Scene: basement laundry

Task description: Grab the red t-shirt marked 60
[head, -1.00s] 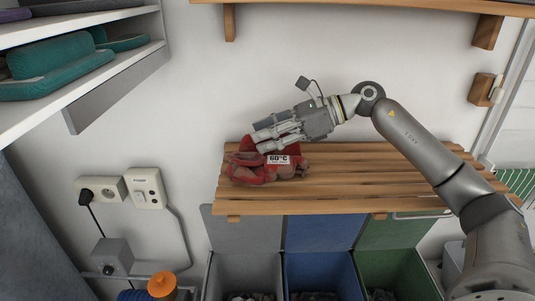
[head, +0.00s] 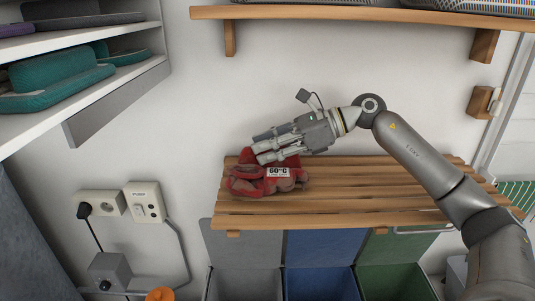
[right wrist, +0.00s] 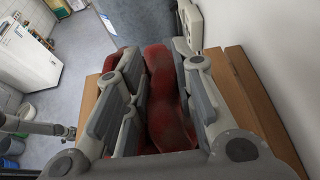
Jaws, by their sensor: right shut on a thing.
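The red t-shirt (head: 250,184) lies crumpled at the left end of the wooden slatted shelf. A white label on it reads 60°C. My right gripper (head: 264,146) comes in from the right and is shut on the upper part of the shirt. In the right wrist view the red cloth (right wrist: 168,110) shows between the fingers of my right gripper (right wrist: 150,85). The shirt still appears to touch the slats. My left gripper is not in view.
The slatted shelf (head: 370,185) is bare to the right of the shirt. Grey, blue (head: 318,265) and green bins stand below it. A white shelf unit (head: 115,95) with teal items is at the upper left, and another wooden shelf (head: 350,14) runs above.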

